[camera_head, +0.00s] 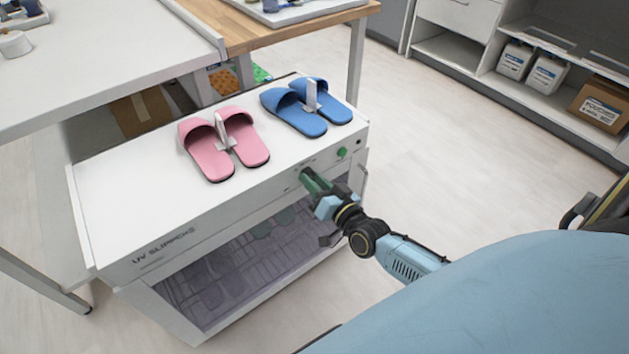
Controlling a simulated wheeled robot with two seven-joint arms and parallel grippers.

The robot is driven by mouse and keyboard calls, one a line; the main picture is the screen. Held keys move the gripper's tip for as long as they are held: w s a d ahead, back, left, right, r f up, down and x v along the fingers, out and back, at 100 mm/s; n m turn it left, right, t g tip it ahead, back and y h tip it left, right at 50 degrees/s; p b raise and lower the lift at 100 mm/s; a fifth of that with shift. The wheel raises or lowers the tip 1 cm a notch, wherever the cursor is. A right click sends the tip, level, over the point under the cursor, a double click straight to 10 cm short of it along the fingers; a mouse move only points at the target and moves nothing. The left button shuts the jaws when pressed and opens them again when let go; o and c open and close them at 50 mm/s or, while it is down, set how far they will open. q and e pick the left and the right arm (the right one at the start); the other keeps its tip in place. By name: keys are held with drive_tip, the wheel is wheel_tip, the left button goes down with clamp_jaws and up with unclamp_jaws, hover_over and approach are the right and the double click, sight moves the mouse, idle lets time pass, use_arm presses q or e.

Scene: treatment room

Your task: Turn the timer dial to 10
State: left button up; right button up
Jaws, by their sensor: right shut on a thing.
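The white UV slipper cabinet (110,205) stands low in front of me, with a narrow control strip along the top of its front. The timer dial (311,178), a dark green knob, sits on the right part of this strip. My right gripper (321,190) reaches it from the lower right and is shut on it. The fingers and wrist hide part of the dial, and its scale marks are too small to read, so I cannot tell its setting. My left gripper is out of view.
Pink slippers (205,155) and blue slippers (285,107) rest on the cabinet top. A green button (342,153) is right of the dial. Below is a see-through front door (240,265). A white table (100,65) stands behind left. The floor (450,130) at right is clear.

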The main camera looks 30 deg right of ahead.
drive_tip(key=o, duration=1)
drive_tip(key=shift+s, duration=0.1)
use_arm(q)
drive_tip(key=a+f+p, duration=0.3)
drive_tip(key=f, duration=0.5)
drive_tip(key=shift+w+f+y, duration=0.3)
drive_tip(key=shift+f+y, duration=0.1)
use_arm(e)
drive_tip(key=s, duration=0.8)
drive_tip(key=s+d, duration=0.1)
drive_tip(key=s, duration=0.4)
drive_tip(key=shift+s, duration=0.1)
